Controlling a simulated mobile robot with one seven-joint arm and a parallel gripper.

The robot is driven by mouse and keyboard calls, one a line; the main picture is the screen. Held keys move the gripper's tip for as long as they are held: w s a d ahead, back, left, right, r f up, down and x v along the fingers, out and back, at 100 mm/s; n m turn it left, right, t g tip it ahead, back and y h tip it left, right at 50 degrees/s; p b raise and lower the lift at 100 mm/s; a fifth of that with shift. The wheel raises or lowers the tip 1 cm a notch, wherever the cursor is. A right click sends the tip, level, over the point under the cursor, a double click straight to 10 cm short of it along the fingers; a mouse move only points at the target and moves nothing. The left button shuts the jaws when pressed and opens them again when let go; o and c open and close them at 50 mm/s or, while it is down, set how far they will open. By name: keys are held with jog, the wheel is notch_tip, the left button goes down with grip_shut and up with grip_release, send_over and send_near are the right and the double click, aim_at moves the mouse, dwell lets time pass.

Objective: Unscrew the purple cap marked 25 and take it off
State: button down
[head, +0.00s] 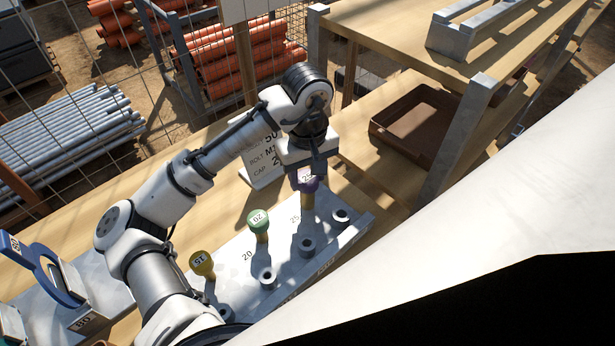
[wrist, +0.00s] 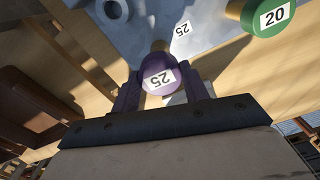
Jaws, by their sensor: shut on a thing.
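The purple cap marked 25 (head: 308,184) sits at the top of a yellowish post at the right end of the grey rack. In the wrist view the purple cap (wrist: 158,77) shows its white 25 label between my two fingers. My gripper (head: 305,172) reaches down from above and is shut on the cap's sides; it also shows in the wrist view (wrist: 160,92). A yellowish stem shows just beyond the cap. Whether the cap is still seated on its thread is hidden.
A green cap marked 20 (head: 258,218) and a yellow cap marked 15 (head: 202,262) stand left along the rack (head: 290,262). Empty grey sockets (head: 341,215) line its front. A sign (head: 264,168) stands behind. A brown tray (head: 415,122) lies at the back right.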

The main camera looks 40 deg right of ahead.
jog(key=shift+r, duration=0.15)
jog(key=shift+r, duration=1.95)
jog(key=c, duration=1.3)
grip_release()
grip_shut()
